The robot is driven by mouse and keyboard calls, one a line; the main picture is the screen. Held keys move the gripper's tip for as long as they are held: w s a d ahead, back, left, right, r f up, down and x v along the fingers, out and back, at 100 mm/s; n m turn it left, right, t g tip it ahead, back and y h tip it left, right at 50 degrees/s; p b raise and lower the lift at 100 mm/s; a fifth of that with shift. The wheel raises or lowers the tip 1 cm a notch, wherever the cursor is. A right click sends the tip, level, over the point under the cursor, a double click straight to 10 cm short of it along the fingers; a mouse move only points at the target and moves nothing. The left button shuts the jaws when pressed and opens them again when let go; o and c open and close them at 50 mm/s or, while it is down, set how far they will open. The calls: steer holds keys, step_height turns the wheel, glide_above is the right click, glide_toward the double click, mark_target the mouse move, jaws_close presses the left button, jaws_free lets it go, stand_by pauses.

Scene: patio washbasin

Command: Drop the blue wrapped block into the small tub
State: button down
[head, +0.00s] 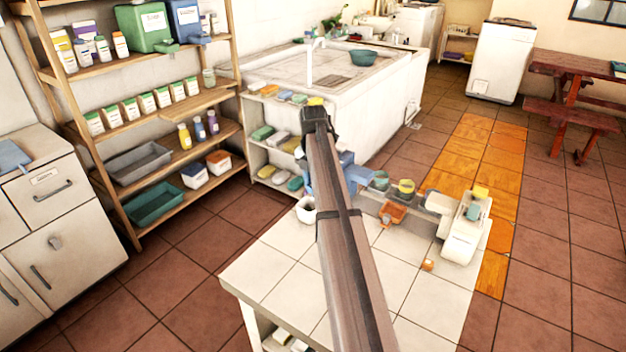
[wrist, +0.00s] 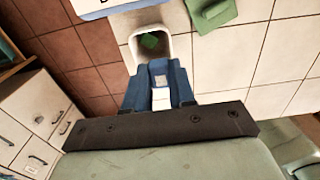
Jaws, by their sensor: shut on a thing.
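The small tub is white and open, with a dark inside, at the back left edge of the tiled table in the head view (head: 306,211). The wrist view shows the white tub (wrist: 181,48) just ahead of my gripper, with a green piece in it. My gripper (wrist: 160,82) is shut on the blue wrapped block (wrist: 163,70), which has a pale patch. The block lies close to the tub's near rim in the picture; I cannot tell its height above it. Finger edges and block are hard to separate. In the head view my arm hides the gripper and block.
The tiled table (head: 262,262) is mostly bare at the front. A green flat piece (wrist: 212,12) lies right of the tub.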

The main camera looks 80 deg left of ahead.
steer(key=shift+f, duration=2.7)
steer(key=c, duration=0.9)
jaws_free()
steer(key=shift+o, duration=0.2)
steer(key=shift+r, duration=0.1)
step_height(320, 180, up, 14)
steer(key=shift+f, duration=0.2)
